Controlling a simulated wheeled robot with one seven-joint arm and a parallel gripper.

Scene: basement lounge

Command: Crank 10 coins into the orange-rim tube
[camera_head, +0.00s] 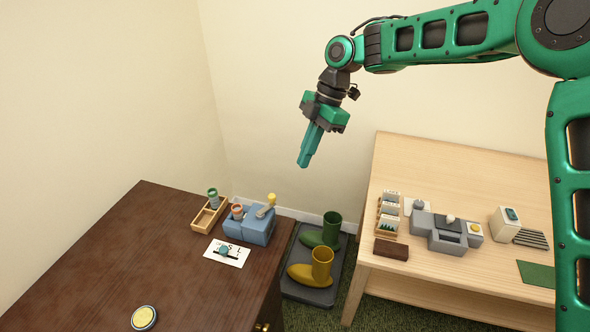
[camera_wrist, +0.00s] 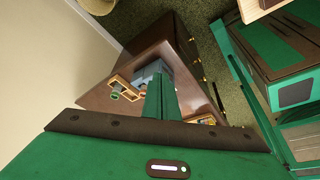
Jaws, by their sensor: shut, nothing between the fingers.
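The blue coin machine (camera_head: 247,228) stands on the dark brown table, and its crank has a yellow knob (camera_head: 271,199) at the upper right. An orange-rim tube (camera_head: 237,211) is at the machine's left side. A green-rim tube (camera_head: 213,197) stands in a wooden tray (camera_head: 207,217) beside the machine. My gripper (camera_head: 304,162) is shut and empty, high in the air to the right of the machine and apart from it. The wrist view shows the machine (camera_wrist: 150,73) partly hidden behind my fingers (camera_wrist: 160,97). Coins inside the tube cannot be made out.
A white card (camera_head: 226,253) with letters and a teal piece lies in front of the machine. A round yellow object (camera_head: 144,318) lies near the front of the dark table (camera_head: 120,240). Green and yellow boots (camera_head: 322,262) stand on a tray between the tables. A light wood table (camera_head: 390,285) holds other devices.

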